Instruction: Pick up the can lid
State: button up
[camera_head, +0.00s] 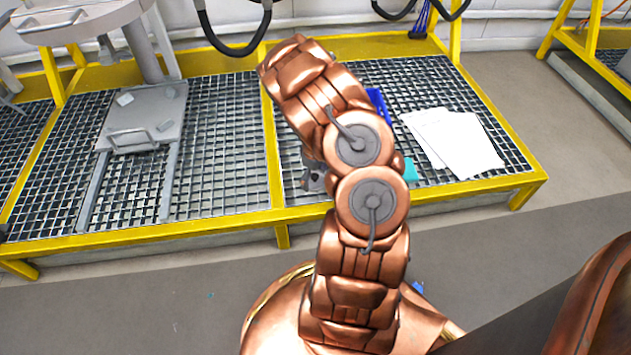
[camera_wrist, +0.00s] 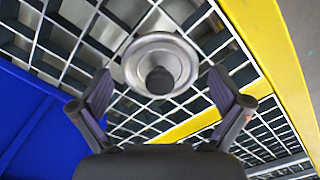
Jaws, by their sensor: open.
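The can lid (camera_wrist: 160,48) is a round, pale metal disc with a dark knob in its middle. In the wrist view it lies on the metal grating, close to a yellow frame bar. My gripper (camera_wrist: 160,90) is open, with its two fingers to the left and right of the lower part of the lid and nothing held between them. The picture does not show clearly how far above the lid the fingers are. In the head view my arm hides the lid, and the gripper is not clearly seen there.
A blue object (camera_wrist: 35,120) lies left of the gripper, and its edge also shows behind my arm in the head view (camera_head: 377,103). White sheets (camera_head: 452,142) lie on the grating at right. A grey machine (camera_head: 145,115) stands there.

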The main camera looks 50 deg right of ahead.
jog(key=c, duration=1.1)
